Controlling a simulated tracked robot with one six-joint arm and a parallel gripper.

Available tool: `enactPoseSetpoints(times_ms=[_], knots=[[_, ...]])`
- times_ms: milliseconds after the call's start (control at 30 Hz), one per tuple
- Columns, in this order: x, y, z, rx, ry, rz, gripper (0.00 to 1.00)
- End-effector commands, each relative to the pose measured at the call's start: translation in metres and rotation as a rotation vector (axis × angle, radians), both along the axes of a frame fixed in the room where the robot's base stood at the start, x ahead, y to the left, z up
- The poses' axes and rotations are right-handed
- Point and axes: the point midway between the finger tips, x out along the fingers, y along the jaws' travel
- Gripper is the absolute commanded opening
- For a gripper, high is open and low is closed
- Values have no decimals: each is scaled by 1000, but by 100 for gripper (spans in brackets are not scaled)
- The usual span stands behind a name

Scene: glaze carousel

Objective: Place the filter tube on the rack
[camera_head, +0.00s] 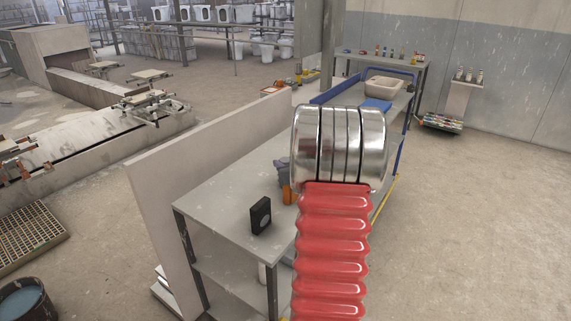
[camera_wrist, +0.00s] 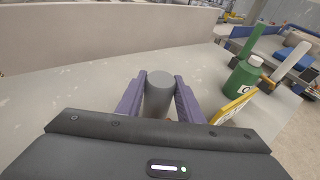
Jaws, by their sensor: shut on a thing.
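In the wrist view, my gripper (camera_wrist: 160,78) has its two purple fingers closed on the sides of a plain grey cylinder (camera_wrist: 158,93), which I take to be the filter tube. Its round top faces the camera; its lower end is hidden. It is over or on the grey worktable (camera_wrist: 75,90); I cannot tell whether it touches the top. I cannot make out the rack with certainty in either view. In the head view, my red and metal arm covers much of the table, and the fingers and tube are not clearly visible.
A green bottle (camera_wrist: 243,77) and a yellow-edged piece (camera_wrist: 233,106) stand right of the gripper. Upright green (camera_wrist: 252,40) and white (camera_wrist: 289,60) pieces are behind. A pale wall (camera_head: 200,150) borders the table. A black box (camera_head: 261,215) stands near the table's front.

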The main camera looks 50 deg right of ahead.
Motion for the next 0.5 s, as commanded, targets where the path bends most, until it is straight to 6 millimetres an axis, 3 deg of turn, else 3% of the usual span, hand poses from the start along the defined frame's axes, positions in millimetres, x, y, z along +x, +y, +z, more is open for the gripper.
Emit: enactPoseSetpoints(times_ms=[67, 100, 333, 500], knots=[[0, 0, -1, 0, 0, 0, 11], [0, 0, -1, 0, 0, 0, 35], [0, 0, -1, 0, 0, -1, 51], [0, 0, -1, 0, 0, -1, 52]])
